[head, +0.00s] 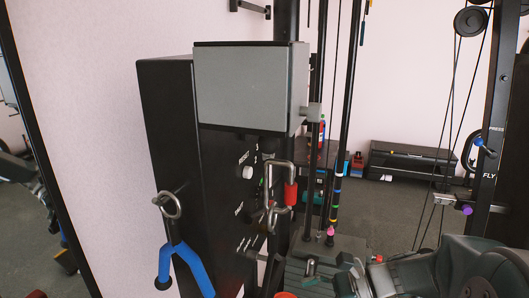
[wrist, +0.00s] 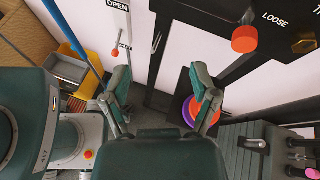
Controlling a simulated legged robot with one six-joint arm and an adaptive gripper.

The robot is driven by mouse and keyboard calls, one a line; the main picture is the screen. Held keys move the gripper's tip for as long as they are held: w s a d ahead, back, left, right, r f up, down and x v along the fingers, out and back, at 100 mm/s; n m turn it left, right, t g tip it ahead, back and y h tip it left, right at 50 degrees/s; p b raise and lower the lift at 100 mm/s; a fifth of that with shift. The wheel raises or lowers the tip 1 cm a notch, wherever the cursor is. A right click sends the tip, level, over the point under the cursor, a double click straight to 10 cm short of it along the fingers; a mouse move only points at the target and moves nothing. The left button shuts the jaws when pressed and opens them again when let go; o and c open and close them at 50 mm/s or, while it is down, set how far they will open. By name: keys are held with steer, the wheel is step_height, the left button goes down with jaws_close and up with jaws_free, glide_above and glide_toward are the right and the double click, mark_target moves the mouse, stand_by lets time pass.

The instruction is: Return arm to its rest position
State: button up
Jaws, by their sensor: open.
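My gripper (wrist: 160,76) is in the wrist view, its two dark green fingers spread apart with nothing between their tips. The right finger overlaps part of a small pile of round plates (wrist: 188,112), with purple and orange showing, standing beyond it. Dark green links of my arm show at the lower right of the head view and at the left of the wrist view. I cannot make out the fingers in the head view.
A black machine column (head: 165,160) with a grey box (head: 245,88) stands close in the head view. A blue forked handle (head: 185,268) and a red-sleeved hook (head: 290,192) hang on it. A low black bench (head: 408,160) stands at the back. Grey floor lies open before it.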

steer(key=s+d+r+n+t+h, duration=0.2)
steer(key=s+n+h, duration=0.4)
steer(key=n, duration=0.2)
steer(key=s+d+r+n+t+h, duration=0.2)
steer(key=s+d+r+n+h, duration=0.1)
steer(key=s+n+h, duration=0.4)
steer(key=shift+d+r+n, duration=0.15)
steer(key=shift+d+n, duration=0.15)
steer(key=shift+n, duration=0.6)
steer(key=shift+s+a, duration=0.1)
